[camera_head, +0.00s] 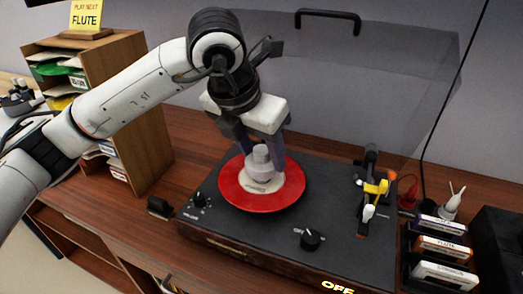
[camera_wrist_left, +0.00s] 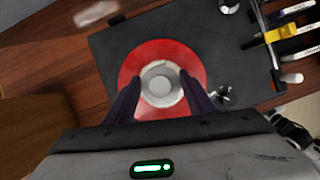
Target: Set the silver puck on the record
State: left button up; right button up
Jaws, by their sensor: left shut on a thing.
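The silver puck (camera_head: 262,157) is a pale stepped cylinder, upright over the middle of the record. It also shows in the left wrist view (camera_wrist_left: 160,86). My left gripper (camera_head: 262,165) points down with its dark fingers on either side of the puck, shut on it. The red record (camera_head: 232,191) with a cream label lies flat on the dark turntable (camera_head: 340,215); its rim shows in the left wrist view (camera_wrist_left: 158,48). I cannot tell whether the puck touches the label. My right gripper is not in view.
The tonearm with a yellow part (camera_head: 376,187) stands to the record's right. A knob (camera_head: 311,239) sits at the turntable's front. A clear lid (camera_head: 350,80) is raised behind. Labelled boxes (camera_head: 440,250) stand at right. A wooden shelf (camera_head: 140,130) with a "FLUTE" sign (camera_head: 86,16) stands at left.

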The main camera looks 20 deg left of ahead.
pick_arm(q)
jog(key=shift+f+b, duration=0.95)
jog(key=shift+f, duration=0.1)
dwell(0.4)
jog(key=o, duration=1.7)
jog(key=shift+r, duration=0.1)
jog(key=shift+r+p, duration=1.45)
jog(key=shift+r, duration=1)
